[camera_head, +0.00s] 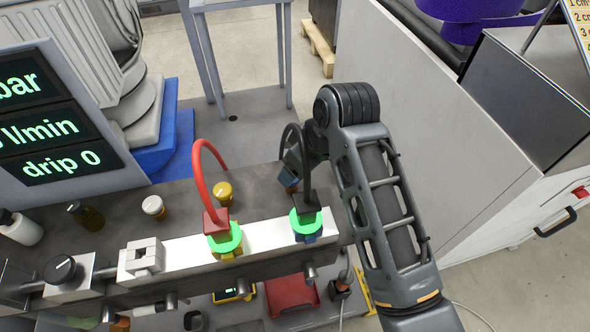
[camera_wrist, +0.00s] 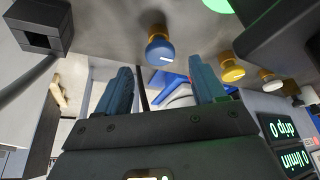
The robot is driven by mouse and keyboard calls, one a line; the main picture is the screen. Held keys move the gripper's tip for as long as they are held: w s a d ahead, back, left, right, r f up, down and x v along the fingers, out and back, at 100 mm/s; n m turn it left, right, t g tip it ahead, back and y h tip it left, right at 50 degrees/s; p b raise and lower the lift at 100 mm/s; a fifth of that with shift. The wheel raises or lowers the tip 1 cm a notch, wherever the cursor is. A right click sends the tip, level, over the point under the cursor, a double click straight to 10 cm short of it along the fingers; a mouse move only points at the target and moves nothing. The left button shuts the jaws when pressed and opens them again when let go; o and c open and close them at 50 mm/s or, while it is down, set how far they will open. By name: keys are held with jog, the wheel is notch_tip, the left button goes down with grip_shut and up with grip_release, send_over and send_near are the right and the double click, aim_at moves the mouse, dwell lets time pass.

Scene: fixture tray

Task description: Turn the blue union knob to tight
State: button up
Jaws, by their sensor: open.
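The blue union knob (camera_wrist: 159,50) shows in the wrist view as a round blue cap with a white mark, on an orange collar at the grey panel. My gripper (camera_wrist: 160,68) is open, with its two blue fingers apart. The knob appears between and just beyond the fingertips; I see no contact. In the head view a small blue piece, likely the knob (camera_head: 288,178), shows beside the end of my arm, mostly hidden. My fingers are hard to make out there.
A yellow knob (camera_head: 222,193) and a white knob (camera_head: 154,207) stand to the left on the same panel. A red hose (camera_head: 195,165) and a dark hose rise from fittings with green rings on the white rail (camera_head: 187,252). A display (camera_head: 50,120) stands at left.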

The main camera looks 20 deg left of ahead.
jog(key=v, duration=0.3)
jog(key=shift+d+r, duration=0.15)
jog(key=shift+r, duration=0.2)
